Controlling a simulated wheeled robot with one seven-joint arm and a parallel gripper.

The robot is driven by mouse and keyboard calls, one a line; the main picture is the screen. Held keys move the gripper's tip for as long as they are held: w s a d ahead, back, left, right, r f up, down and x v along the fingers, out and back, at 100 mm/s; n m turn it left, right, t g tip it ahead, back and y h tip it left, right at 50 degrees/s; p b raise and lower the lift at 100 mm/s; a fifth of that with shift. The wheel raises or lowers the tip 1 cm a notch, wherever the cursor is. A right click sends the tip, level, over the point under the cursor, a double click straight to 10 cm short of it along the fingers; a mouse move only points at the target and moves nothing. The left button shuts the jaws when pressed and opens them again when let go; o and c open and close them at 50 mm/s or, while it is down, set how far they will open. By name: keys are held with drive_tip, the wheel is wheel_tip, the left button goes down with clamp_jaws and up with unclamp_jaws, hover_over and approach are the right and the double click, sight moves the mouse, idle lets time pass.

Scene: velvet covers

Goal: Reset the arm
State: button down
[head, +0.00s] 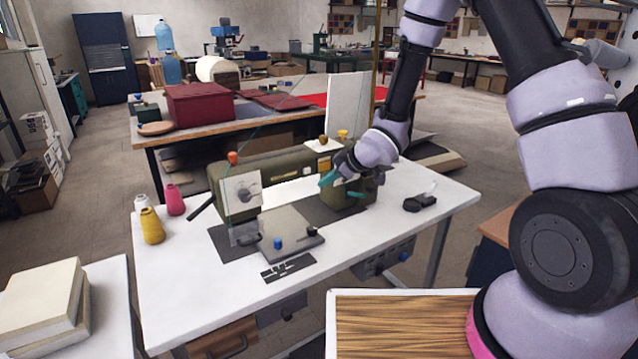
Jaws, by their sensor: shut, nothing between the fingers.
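My arm comes in from the right and reaches over the white sewing table (185,290). My gripper (326,180), with teal fingertips, is shut and empty. It is at the right part of the olive-green sewing machine (285,170), in front of its upright end. Whether the fingertips touch the machine cannot be told from this view. The wrist hides part of the machine's right end.
Thread cones, one yellow (151,226), one pink (174,199) and one white, stand at the table's left. A black tool (420,203) lies at the right. A red box (199,104) sits on the table behind. The table's front left is clear.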

drive_tip(key=s+d+r+m+t+h, duration=0.15)
drive_tip(key=d+r+m+h, duration=0.6)
drive_tip(key=d+r, duration=1.25)
drive_tip(key=s+d+r+m, duration=0.1)
drive_tip(key=s+r+m, duration=0.2)
drive_tip(key=s, duration=0.4)
drive_tip(key=s+d+r+m+y, duration=0.1)
drive_tip(key=s+r+m, duration=0.3)
drive_tip(key=s, duration=0.4)
drive_tip(key=s+d+r+m+y, duration=0.1)
drive_tip(key=s+d+r+m, duration=0.2)
drive_tip(key=s+r, duration=0.3)
drive_tip(key=shift+s+m, duration=0.55)
drive_tip(key=shift+s, duration=0.45)
